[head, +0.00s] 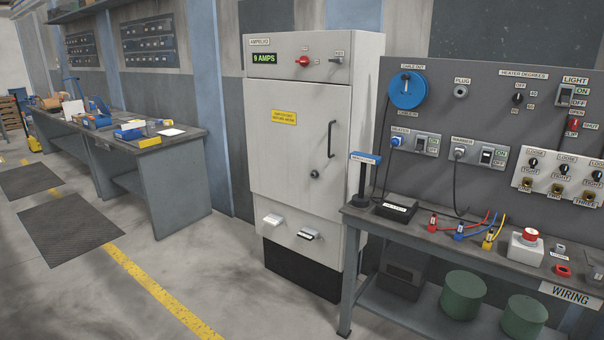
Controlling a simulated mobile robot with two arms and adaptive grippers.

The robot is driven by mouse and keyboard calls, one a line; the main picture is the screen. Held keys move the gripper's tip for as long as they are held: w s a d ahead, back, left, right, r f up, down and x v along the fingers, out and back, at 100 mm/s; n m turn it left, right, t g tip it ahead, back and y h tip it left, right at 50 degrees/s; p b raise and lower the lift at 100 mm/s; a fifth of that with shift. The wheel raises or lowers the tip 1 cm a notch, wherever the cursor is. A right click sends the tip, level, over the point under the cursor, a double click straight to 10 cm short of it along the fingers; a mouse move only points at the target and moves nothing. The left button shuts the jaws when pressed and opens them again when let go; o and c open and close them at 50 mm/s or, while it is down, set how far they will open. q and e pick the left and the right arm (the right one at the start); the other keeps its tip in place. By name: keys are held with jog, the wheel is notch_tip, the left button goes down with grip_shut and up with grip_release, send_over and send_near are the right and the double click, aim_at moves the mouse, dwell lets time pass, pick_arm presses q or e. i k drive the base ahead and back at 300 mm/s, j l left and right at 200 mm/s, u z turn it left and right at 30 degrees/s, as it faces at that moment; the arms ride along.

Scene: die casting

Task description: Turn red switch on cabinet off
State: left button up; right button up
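A tall light-grey cabinet (300,180) stands in the middle of the head view with its door shut. A red switch (302,61) sits on its top panel, right of a green display (264,58) reading "9 AMPS". A small label is above the red switch, too small to read. A small key-like switch (337,58) is to its right. Neither of my grippers shows in the head view.
A wiring bench (352,215) with a grey panel of switches (470,130) stands right of the cabinet. A workbench (165,142) with boxes is at the left. Floor mats (70,235) and a yellow line (160,290) lie on open floor before the cabinet.

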aim_at(303, 62)
jog(key=i+j+u, duration=0.6)
jog(key=i, duration=0.25)
jog(key=i+j+u, duration=0.15)
jog(key=i+u, duration=0.45)
jog(key=i, duration=0.3)
jog(key=i+j+z, duration=0.15)
jog(key=i+z, duration=0.3)
jog(key=i, duration=0.2)
jog(key=i+j+z, duration=0.45)
jog(key=i, duration=0.15)
jog(key=i+j+z, duration=0.45)
jog(key=i, duration=0.1)
